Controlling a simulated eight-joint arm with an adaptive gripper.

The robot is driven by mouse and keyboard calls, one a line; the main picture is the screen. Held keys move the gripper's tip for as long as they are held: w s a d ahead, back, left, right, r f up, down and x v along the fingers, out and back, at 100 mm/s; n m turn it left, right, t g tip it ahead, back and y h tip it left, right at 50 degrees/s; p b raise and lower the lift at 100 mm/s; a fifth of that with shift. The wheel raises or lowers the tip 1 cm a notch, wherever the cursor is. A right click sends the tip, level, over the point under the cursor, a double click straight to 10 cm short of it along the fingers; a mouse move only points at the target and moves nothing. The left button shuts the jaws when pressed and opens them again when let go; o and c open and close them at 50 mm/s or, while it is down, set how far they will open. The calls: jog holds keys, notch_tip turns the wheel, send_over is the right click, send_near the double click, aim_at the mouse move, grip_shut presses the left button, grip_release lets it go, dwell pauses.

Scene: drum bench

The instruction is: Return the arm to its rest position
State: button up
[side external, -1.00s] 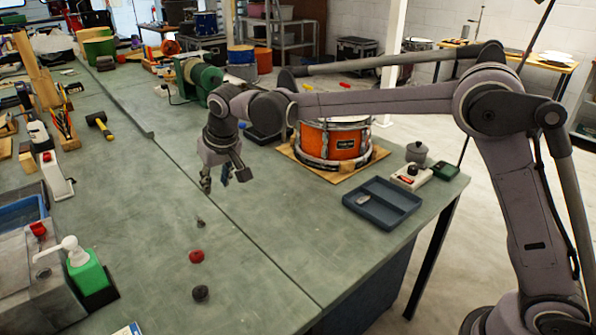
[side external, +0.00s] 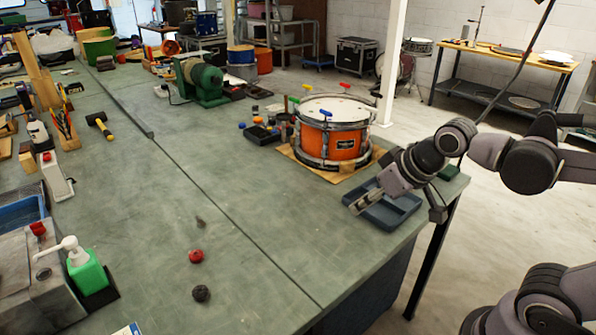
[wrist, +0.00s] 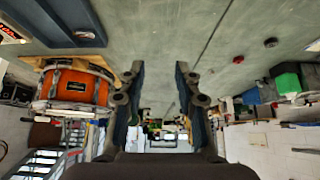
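My gripper (side external: 364,202) is at the right end of the bench, in front of the blue-grey tray (side external: 396,214) in the side external view, hiding part of it. My arm is folded back toward the right side. In the wrist view my gripper (wrist: 160,72) shows two fingers well apart with nothing between them, so it is open and empty. I cannot tell the exact height of the fingers above the tray.
An orange drum (side external: 343,144) stands on a wooden board behind the tray; it also shows in the wrist view (wrist: 72,88). A red knob (side external: 196,256) and a dark knob (side external: 201,293) lie on the bench front (side external: 255,285). The bench middle is clear.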

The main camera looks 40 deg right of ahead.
jog(key=shift+s+d+f, duration=0.25)
jog(key=shift+s+f, duration=0.3)
jog(key=shift+s, duration=0.15)
jog(key=shift+s+d+f, duration=0.2)
jog(key=shift+s+f, duration=0.35)
jog(key=shift+s, duration=0.15)
